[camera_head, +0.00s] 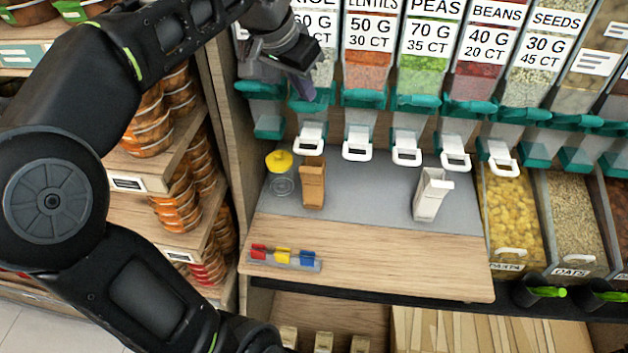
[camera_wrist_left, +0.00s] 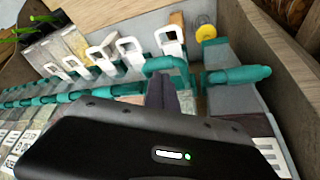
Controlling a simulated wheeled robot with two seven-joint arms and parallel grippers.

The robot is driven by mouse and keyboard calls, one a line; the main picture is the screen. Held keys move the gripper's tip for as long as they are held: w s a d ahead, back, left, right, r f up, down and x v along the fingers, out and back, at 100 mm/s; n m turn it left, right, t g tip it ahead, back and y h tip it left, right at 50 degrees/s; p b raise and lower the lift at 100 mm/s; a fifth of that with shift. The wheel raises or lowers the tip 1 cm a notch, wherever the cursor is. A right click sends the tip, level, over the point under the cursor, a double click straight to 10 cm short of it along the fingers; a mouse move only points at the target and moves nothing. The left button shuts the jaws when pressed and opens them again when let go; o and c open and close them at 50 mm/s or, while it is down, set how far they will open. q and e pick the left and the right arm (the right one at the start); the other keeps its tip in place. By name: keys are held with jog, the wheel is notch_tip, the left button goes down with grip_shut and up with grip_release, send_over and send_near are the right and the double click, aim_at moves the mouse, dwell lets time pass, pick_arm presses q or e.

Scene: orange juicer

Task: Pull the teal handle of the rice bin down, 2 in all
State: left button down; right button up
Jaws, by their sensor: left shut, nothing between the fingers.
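The rice bin (camera_head: 324,72) is the clear dispenser with the RICE 60 G label, partly hidden by my left arm. Its teal handle (camera_wrist_left: 165,64) shows as a teal loop in the wrist view; in the head view my gripper covers part of it. My left gripper (camera_head: 303,93) is shut and empty in front of the bin, fingers pointing down. In the wrist view its dark fingertips (camera_wrist_left: 163,82) are close to the teal loop; I cannot tell if they touch. A white spout loop (camera_head: 311,138) hangs below the bin. My right gripper is not in view.
A brown bag (camera_head: 312,184) and a jar with a yellow lid (camera_head: 281,174) stand on the grey counter below. A white bag (camera_head: 431,195) stands to the right. Coloured clips (camera_head: 284,257) lie on the wooden front. More teal-handled dispensers (camera_head: 417,101) line up to the right.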

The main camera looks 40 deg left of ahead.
pick_arm(q)
jog(key=r+p, duration=0.3)
jog(key=r, duration=0.1)
jog(key=shift+w+a+r, duration=0.1)
jog(key=shift+w+a, duration=0.15)
jog(key=shift+w, duration=0.05)
dwell(0.4)
jog(key=shift+s+d+f+b, duration=0.1)
jog(key=shift+f+b, duration=0.55)
jog(key=shift+f, duration=0.15)
jog(key=shift+s+d+f+b, duration=0.1)
jog(key=shift+s+f+b, duration=0.1)
jog(key=shift+f+b, duration=1.05)
jog(key=shift+s+d+f+b, duration=0.1)
jog(key=shift+s+f+b, duration=0.1)
jog(key=shift+f+b, duration=1)
jog(key=shift+r+p, duration=0.1)
jog(key=shift+p, duration=0.2)
